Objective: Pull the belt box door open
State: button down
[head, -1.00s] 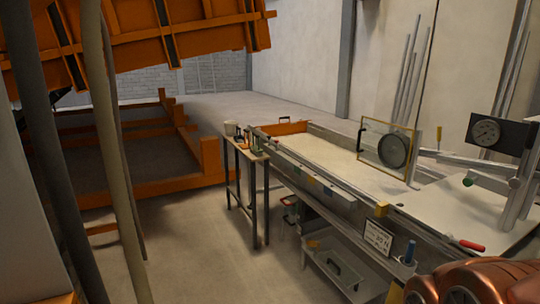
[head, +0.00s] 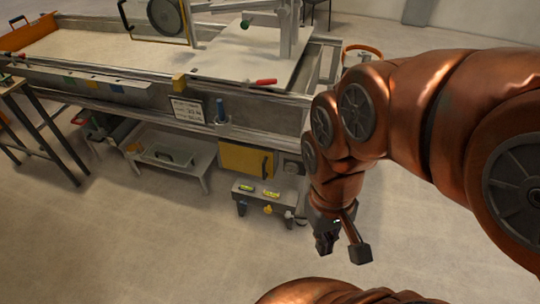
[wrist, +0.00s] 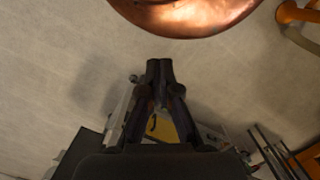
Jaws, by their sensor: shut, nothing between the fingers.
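The belt box door is a yellow panel (head: 240,158) with a dark upright handle (head: 265,166) at its right side, low on the front of the sandbed frame in the head view. It looks closed. My gripper (head: 342,248) hangs to the right of the door and nearer the camera, apart from the handle. In the wrist view the dark fingertips (wrist: 159,64) meet, with nothing held between them. A yellow surface (wrist: 164,130), probably the door, shows partly behind the fingers there.
A small stand (head: 267,194) with two yellow-green levels and several knobs stands just below the door. A low grey table (head: 172,158) with a tray is to the left. The sandbed (head: 95,48) runs along the back. Floor in front is clear.

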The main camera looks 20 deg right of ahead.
aim_at(259, 163)
jog(key=k, duration=0.5)
jog(key=z, duration=0.65)
jog(key=i, duration=0.8)
jog(key=u, duration=2.4)
